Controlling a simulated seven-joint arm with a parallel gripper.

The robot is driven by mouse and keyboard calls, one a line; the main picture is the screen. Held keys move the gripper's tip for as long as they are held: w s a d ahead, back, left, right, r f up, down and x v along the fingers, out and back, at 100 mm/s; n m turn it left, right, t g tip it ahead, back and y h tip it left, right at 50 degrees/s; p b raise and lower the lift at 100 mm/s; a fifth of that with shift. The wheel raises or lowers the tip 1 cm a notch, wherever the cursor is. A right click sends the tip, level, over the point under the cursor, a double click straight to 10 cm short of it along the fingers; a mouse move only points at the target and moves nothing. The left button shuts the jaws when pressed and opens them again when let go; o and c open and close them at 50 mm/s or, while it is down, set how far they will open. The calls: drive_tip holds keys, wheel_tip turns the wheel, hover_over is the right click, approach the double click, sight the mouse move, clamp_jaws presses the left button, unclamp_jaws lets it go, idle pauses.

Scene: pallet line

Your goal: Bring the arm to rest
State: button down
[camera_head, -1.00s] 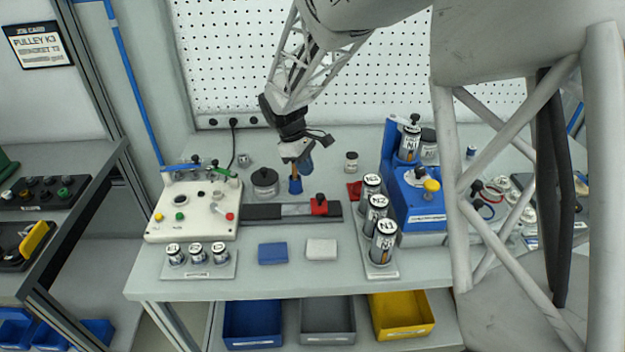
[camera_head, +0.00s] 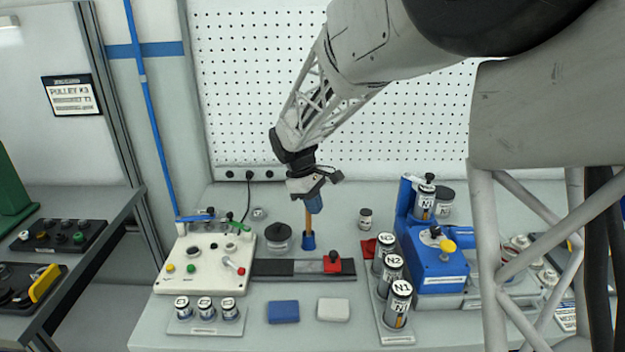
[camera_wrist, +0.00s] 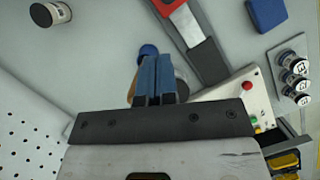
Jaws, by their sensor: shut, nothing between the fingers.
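My gripper (camera_head: 314,208) is shut and empty, its blue fingers pointing down above the back middle of the bench. The closed fingers also show in the wrist view (camera_wrist: 154,65). My arm reaches in from the upper right.
A lidded jar (camera_head: 278,238) and a dark rail with a red clamp (camera_head: 332,263) are close by. A white control box (camera_head: 203,262) stands left. Labelled canisters (camera_head: 398,303) and a blue machine (camera_head: 440,268) stand right. Blue (camera_head: 283,311) and white (camera_head: 333,309) blocks lie in front.

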drive_tip(key=s+d+r+m+y, duration=0.1)
drive_tip(key=s+d+r+m, duration=0.2)
drive_tip(key=s+d+r, duration=0.4)
drive_tip(key=s+d+m+t+y, duration=0.1)
drive_tip(key=s+d+m, duration=0.4)
drive_tip(key=s, duration=0.9)
drive_tip(key=s+d+r+m+t+y, duration=0.1)
drive_tip(key=s+d+m+t, duration=0.2)
drive_tip(key=s, duration=1.2)
drive_tip(key=shift+s+d+r+m, duration=0.2)
drive_tip(key=shift+d+m, duration=0.7)
drive_tip(key=shift+d, duration=0.3)
